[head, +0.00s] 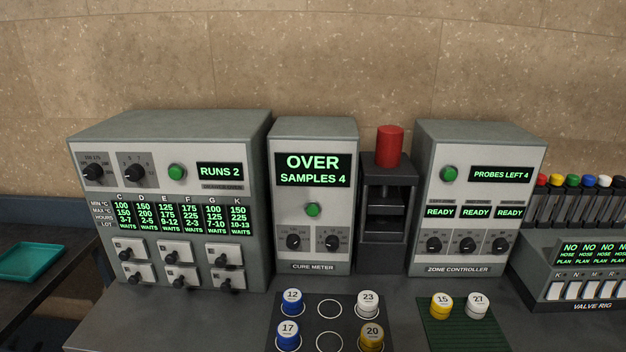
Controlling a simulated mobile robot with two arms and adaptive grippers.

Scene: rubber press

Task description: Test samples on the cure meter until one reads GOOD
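The cure meter (313,215) stands in the middle of the bench. Its display (313,170) reads OVER, SAMPLES 4. Below the display are a green button (313,210) and two black knobs. Sample pots stand on the dark tray (308,314) in front: blue 12 (292,302), white 23 (368,304), blue 17 (288,333) and yellow 20 (371,337). Two ringed spots in the tray's middle column are empty. Yellow 15 (440,306) and white 27 (478,306) stand on a green mat (466,333). Neither gripper shows in the head view.
A dark press-like stand (387,240) with a red cylinder (390,146) on top is beside the meter. The left cabinet (172,200) reads RUNS 2. The zone controller (470,200) reads PROBES LEFT 4 and READY. A valve rig (590,285) is at right, a teal tray (32,262) at far left.

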